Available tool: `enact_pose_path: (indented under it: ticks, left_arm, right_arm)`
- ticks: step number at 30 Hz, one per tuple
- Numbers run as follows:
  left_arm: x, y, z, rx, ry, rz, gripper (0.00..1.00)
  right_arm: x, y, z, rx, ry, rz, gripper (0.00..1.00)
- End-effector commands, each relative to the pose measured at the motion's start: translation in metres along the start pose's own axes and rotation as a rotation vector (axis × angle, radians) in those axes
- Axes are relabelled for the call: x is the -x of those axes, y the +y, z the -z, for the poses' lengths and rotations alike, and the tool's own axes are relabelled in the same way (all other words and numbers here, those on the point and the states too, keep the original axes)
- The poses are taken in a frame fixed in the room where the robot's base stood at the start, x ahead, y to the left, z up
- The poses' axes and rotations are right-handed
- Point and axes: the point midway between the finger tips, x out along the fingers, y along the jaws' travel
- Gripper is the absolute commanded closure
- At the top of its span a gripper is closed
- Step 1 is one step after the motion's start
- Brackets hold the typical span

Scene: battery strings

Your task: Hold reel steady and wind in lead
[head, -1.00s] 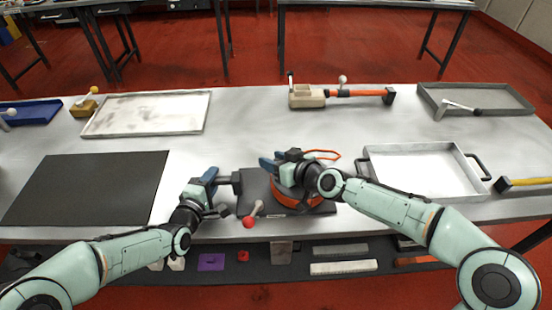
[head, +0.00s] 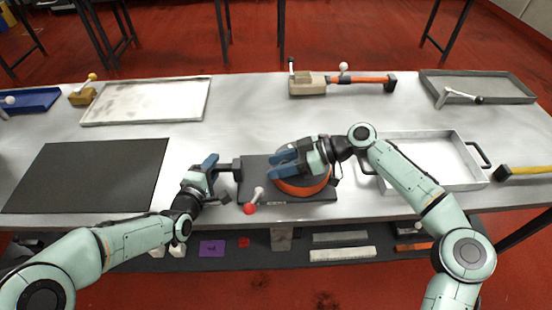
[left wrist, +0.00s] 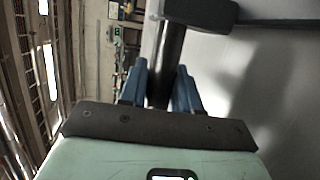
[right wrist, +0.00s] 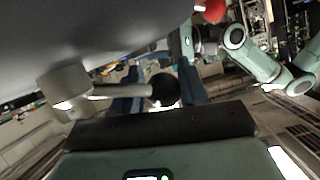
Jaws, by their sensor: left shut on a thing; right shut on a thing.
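The reel, with an orange rim (head: 303,191) and dark top, stands on a dark base plate (head: 318,198) near the table's front edge. My left gripper (head: 210,167) is shut on the dark bar handle (head: 227,167) at the base's left; the bar (left wrist: 160,75) runs between its blue fingers in the left wrist view. My right gripper (head: 279,160) is over the reel, shut on the black crank knob (right wrist: 164,89), which shows between its fingers in the right wrist view. A red-knobbed lever (head: 249,208) stands at the base's front left. I see no loose lead now.
A black mat (head: 85,180) lies left. A white tray with black handles (head: 435,160) is right, close to my right arm. A cream tool with an orange bar (head: 308,86), a pale tray (head: 148,103) and a grey tray (head: 480,87) stand behind. The table's middle is clear.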

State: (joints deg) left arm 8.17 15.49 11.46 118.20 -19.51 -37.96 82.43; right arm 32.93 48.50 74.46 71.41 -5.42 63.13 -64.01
Motion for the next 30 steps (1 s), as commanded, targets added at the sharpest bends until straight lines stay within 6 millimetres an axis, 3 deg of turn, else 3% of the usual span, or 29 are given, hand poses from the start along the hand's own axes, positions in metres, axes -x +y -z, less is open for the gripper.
enact_pose_path:
  ticks: [1, 12, 30]
  left_arm:
    - [0.001, -0.013, 0.005, 0.009, 0.010, 0.030, 1.00]
    - [0.001, -0.013, 0.006, 0.008, 0.011, 0.030, 1.00]
    - [0.001, -0.013, 0.006, 0.008, 0.011, 0.030, 1.00]
  right_arm:
    - [0.005, 0.003, -0.004, 0.005, -0.007, 0.028, 1.00]
    - [0.017, -0.009, -0.012, 0.098, -0.060, 0.257, 1.00]
    - [0.025, -0.012, -0.017, 0.139, -0.087, 0.360, 1.00]
